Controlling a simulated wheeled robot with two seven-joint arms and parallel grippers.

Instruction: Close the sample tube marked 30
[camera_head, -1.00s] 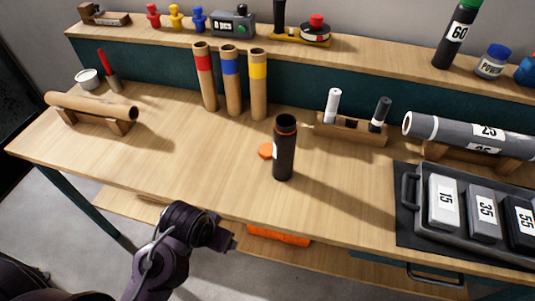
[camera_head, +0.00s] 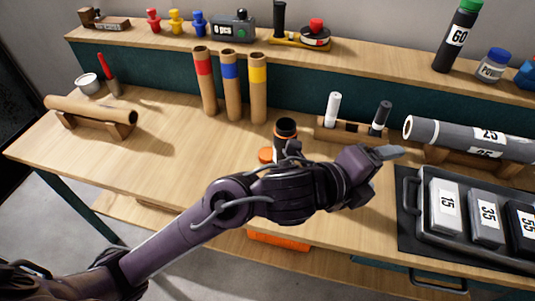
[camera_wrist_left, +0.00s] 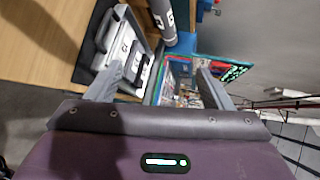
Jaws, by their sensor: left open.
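The dark sample tube (camera_head: 285,129) stands upright on the bench in the middle of the head view. Its orange-rimmed mouth is open at the top. My left arm hides its lower part, and no number on it can be read now. An orange cap (camera_head: 265,155) lies on the bench just left of the tube, partly hidden by my arm. My left gripper (camera_head: 392,153) is to the right of the tube, pointing right, away from the tube and cap. In the left wrist view its two fingers (camera_wrist_left: 160,78) are apart with nothing between them. My right gripper is not seen.
A tray (camera_head: 408,205) with boxes marked 15, 35 and 55 is right of my left gripper. A grey roll (camera_head: 455,131) lies on a stand behind it. A wooden marker holder (camera_head: 351,131) and cardboard tubes (camera_head: 232,95) stand farther back. The bench's left part is mostly clear.

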